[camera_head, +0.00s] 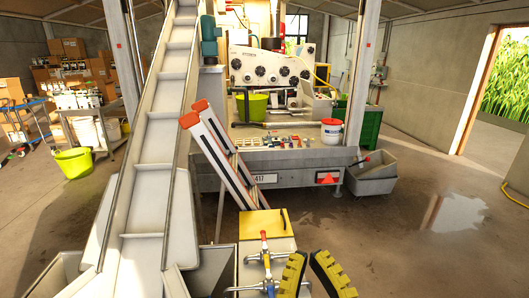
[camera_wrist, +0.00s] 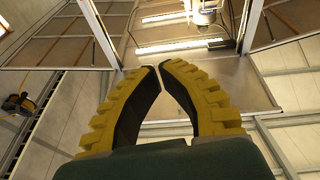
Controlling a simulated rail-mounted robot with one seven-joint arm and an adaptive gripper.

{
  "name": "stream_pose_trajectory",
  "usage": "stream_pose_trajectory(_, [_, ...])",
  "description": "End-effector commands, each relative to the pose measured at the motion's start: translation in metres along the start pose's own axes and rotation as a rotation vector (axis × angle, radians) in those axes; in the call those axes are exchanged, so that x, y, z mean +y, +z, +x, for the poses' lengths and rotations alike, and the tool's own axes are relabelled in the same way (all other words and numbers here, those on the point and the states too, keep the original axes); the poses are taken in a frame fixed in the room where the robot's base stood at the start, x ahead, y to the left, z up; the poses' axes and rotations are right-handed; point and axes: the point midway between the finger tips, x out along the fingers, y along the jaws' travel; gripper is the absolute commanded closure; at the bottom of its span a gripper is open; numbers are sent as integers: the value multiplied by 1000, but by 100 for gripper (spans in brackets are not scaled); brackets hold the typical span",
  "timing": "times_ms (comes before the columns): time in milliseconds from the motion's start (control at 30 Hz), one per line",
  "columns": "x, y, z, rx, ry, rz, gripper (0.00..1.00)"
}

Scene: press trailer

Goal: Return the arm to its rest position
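My gripper (camera_head: 310,254) is at the bottom of the head view, with its two ribbed yellow fingers pointing up. In the wrist view the fingers of my gripper (camera_wrist: 160,68) lean together and their tips almost meet, with a thin gap. Nothing shows between them, and they touch nothing that I can see. The rest of my arm is not visible in the head view. The wrist view looks up at the roof panels, beams and lamps.
A long conveyor (camera_head: 160,150) rises at the left. Behind is the press trailer (camera_head: 285,168). A grey bin (camera_head: 372,178) stands right; the right floor is open.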

Motion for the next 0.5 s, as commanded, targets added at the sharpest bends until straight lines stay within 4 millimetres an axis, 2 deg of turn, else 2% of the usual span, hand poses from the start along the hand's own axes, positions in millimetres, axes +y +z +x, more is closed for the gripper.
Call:
stream_pose_trajectory(33, [10, -26, -16, 78, 43, 10, 100])
stream_pose_trajectory(67, [18, -40, -23, 132, 78, 39, 100])
stream_pose_trajectory(100, [18, -68, -12, 122, 68, 58, 100])
stream_pose_trajectory(267, [23, -129, 5, 116, 66, 59, 100])
stream_pose_trajectory(500, [31, -229, 31, 113, 65, 64, 100])
